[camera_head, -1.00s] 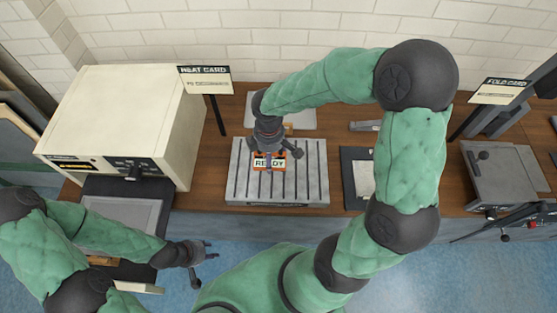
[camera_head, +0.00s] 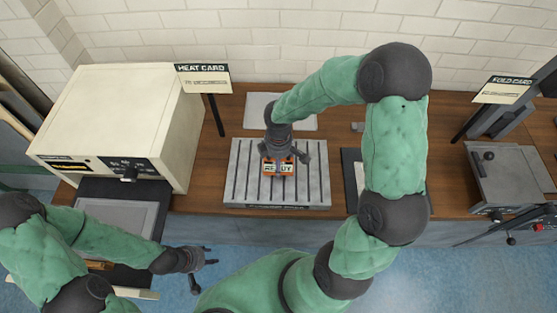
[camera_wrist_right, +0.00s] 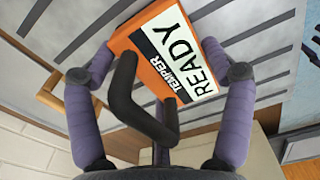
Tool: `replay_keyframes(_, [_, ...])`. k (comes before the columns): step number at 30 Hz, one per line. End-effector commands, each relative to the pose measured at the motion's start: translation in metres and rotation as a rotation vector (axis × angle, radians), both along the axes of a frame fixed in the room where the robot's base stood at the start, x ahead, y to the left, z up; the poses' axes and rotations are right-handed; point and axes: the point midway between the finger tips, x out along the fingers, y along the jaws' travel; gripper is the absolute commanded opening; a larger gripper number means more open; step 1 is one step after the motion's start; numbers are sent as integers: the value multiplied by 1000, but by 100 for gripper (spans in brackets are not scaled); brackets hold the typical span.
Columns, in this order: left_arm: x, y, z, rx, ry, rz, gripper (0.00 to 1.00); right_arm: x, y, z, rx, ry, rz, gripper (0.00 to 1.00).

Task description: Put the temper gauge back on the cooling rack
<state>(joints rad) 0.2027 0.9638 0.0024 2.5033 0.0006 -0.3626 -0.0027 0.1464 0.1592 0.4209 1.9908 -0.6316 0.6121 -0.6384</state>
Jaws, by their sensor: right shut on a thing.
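The temper gauge (camera_head: 278,169) is an orange block with a white label reading TEMPER READY. My right gripper (camera_head: 286,156) is shut on it, and in the right wrist view the gauge (camera_wrist_right: 150,75) sits between the two fingers. It is over the middle of the cooling rack (camera_head: 316,184), a grey slatted plate on the bench. I cannot tell whether the gauge touches the slats. The slats (camera_wrist_right: 270,55) also show behind it in the right wrist view. My left gripper (camera_head: 206,266) is open and empty, in front of the bench at lower left.
A cream oven (camera_head: 115,120) with an open door stands left of the rack, and a heat card sign (camera_head: 204,80) stands behind. A pale sheet (camera_head: 258,104) lies behind the rack. A grey folding machine (camera_head: 507,175) and a fold card sign (camera_head: 501,90) are at right.

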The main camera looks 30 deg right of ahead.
Motion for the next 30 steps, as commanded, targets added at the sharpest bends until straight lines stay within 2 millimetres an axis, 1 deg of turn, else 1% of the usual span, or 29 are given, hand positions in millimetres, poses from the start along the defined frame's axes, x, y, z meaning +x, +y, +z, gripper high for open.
replay_keyframes(5, [0, 0, -3, 0, 0, 0, 40, 0, 0, -4, 0, 0, -1, 33])
replay_keyframes(6, [0, 0, -2, 0, 0, 0, 40, 0, 0, -3, 0, 0, 0, 93])
replay_keyframes(7, [0, 0, -2, 0, 0, 0, 40, 0, 0, -3, 0, 0, 0, 100])
replay_keyframes(17, [0, 0, -2, 0, 0, 0, 40, 0, 0, -3, 0, 0, -1, 100])
replay_keyframes(21, [0, 0, 1, 0, 0, 0, 40, 0, 0, 2, 0, 0, 0, 100])
replay_keyframes(23, [0, 0, 4, 0, 0, 0, 40, 1, 0, 8, 0, -2, -1, 100])
replay_keyframes(26, [0, 0, 10, 0, 0, 0, 40, 0, 0, 25, -1, -3, -2, 100])
replay_keyframes(30, [0, 0, 20, 0, 0, 0, 40, 1, 0, 54, 0, -4, -2, 100])
